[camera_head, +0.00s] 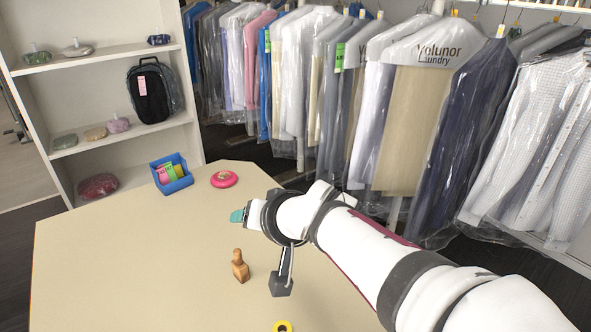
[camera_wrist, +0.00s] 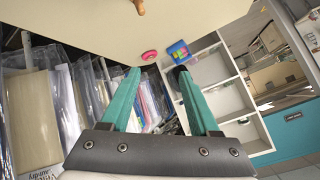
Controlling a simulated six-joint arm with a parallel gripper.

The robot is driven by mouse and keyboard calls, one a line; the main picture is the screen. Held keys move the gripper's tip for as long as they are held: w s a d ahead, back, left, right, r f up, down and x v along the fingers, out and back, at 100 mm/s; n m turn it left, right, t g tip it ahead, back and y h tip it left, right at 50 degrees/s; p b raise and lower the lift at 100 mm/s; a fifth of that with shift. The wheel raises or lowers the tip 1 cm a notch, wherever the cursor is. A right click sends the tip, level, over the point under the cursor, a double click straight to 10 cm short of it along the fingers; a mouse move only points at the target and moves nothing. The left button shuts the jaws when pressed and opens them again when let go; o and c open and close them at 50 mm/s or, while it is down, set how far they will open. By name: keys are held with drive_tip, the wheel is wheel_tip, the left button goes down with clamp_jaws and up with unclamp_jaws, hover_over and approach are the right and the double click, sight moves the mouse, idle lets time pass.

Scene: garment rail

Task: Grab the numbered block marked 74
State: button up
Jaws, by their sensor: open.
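I cannot make out a block marked 74 in either view. A blue bin (camera_head: 187,184) at the table's far left edge holds pink, green and yellow pieces; any numbers on them are too small to read. The bin also shows in the wrist view (camera_wrist: 185,57), beyond the fingertips. My gripper (camera_wrist: 155,70) has teal fingers spread apart, with nothing between them. In the head view, my gripper (camera_head: 238,216) is over the middle of the table, to the right of and nearer than the bin.
A pink round object (camera_head: 224,179) lies right of the bin. A small wooden piece (camera_head: 240,266) stands nearer, and a yellow ring (camera_head: 283,326) lies at the bottom edge. White shelves (camera_head: 110,50) stand at left, bagged garments (camera_head: 420,110) hang behind. The table's left part is clear.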

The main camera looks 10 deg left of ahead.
drive_tip(key=w+a+t, duration=0.3)
drive_tip(key=w+a, duration=0.4)
drive_tip(key=t+h, duration=0.3)
drive_tip(key=h, duration=0.2)
hover_over(237, 260)
drive_tip(key=s, duration=0.3)
wheel_tip(237, 260, down, 8)
wheel_tip(237, 260, down, 18)
drive_tip(key=shift+w+d+r, duration=0.15)
drive_tip(key=x, duration=0.7)
drive_tip(key=shift+d, duration=0.1)
clamp_jaws()
